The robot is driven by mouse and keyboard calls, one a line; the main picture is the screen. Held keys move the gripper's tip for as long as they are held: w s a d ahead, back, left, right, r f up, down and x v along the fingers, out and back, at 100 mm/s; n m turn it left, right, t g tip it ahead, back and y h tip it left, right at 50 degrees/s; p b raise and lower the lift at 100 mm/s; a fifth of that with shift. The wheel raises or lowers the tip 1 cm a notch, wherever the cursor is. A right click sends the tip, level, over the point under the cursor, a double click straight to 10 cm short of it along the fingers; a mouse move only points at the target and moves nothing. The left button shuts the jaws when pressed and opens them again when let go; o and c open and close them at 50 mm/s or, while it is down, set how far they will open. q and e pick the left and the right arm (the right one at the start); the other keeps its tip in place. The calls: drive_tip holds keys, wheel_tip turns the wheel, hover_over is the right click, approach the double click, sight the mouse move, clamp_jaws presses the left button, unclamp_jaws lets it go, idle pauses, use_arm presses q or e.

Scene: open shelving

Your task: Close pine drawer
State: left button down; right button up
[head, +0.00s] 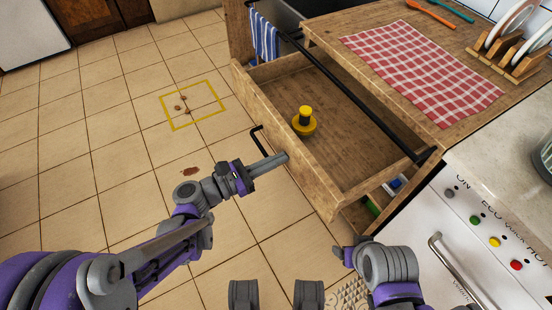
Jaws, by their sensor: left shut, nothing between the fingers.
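The pine drawer (322,182) is pulled out from under the counter, its front facing the lower left. Its dark bar handle (256,140) sticks out from the front. A yellow and black object (304,122) stands inside the drawer. My left gripper (277,161) is shut and empty, its fingertips right at the drawer front beside the handle. I cannot tell whether they touch the wood.
A white stove front with knobs (473,220) stands at the right. The tiled floor (100,140) at left is mostly free.

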use_arm(q)
drive_tip(key=x, duration=2.9)
drive_tip(key=shift+w+d, duration=0.1)
drive_tip(key=shift+d, duration=0.05)
drive_tip(key=shift+r, duration=0.1)
drive_tip(key=shift+d+r, duration=0.1)
drive_tip(key=shift+d, duration=0.05)
